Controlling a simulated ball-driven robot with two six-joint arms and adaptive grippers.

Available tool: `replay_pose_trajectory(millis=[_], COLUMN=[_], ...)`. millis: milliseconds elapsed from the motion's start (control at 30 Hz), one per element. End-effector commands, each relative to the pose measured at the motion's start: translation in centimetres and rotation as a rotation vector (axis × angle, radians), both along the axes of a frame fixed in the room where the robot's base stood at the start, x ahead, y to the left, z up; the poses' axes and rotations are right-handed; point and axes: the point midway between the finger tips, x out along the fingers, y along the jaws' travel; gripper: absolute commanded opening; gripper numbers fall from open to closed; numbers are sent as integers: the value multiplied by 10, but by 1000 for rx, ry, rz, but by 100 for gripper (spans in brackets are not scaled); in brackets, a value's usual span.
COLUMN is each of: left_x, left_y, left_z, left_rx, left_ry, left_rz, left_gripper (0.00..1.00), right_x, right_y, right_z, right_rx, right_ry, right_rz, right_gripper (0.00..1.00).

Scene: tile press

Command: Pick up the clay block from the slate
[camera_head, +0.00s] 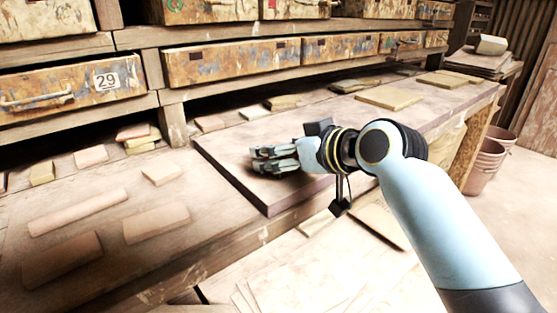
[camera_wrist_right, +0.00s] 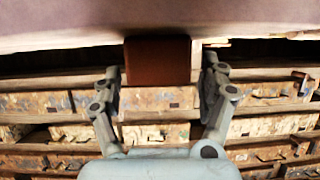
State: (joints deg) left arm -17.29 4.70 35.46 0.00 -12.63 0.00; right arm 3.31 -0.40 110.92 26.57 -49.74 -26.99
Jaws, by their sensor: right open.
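The clay block (camera_wrist_right: 157,60) is a reddish-brown piece in the right wrist view, at the edge of the slate (camera_wrist_right: 60,22). My right gripper (camera_wrist_right: 160,72) is open, with one finger on each side of the block and gaps visible at both sides. In the head view the right gripper (camera_head: 272,160) is low over the near left part of the purple-brown slate (camera_head: 232,172). I cannot make out the block there; the gripper probably hides it. My left gripper is not in view.
Several clay slabs (camera_head: 157,222) lie on the wooden bench at left. Paint-worn drawers (camera_head: 230,62) run along the back. A flat tan tile (camera_head: 389,98) lies on the board's far part. Stacked pots (camera_head: 486,160) stand at right. Pale sheets (camera_head: 300,280) lie below the bench front.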

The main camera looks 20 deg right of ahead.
Motion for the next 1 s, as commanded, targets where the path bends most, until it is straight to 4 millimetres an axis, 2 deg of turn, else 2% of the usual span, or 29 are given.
replay_pose_trajectory(millis=[100,333,867,1000], left_x=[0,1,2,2], left_y=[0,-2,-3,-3], left_z=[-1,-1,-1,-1], left_rx=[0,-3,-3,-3], left_ry=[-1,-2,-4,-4], left_rz=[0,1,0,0], left_gripper=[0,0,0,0], right_x=[9,10,9,10], right_y=[4,4,4,4], right_z=[-4,-4,-4,-3], right_rx=[0,-1,-1,-1], right_ry=[0,0,1,-1], right_rz=[1,0,0,-1], right_gripper=[77,77,8,7])
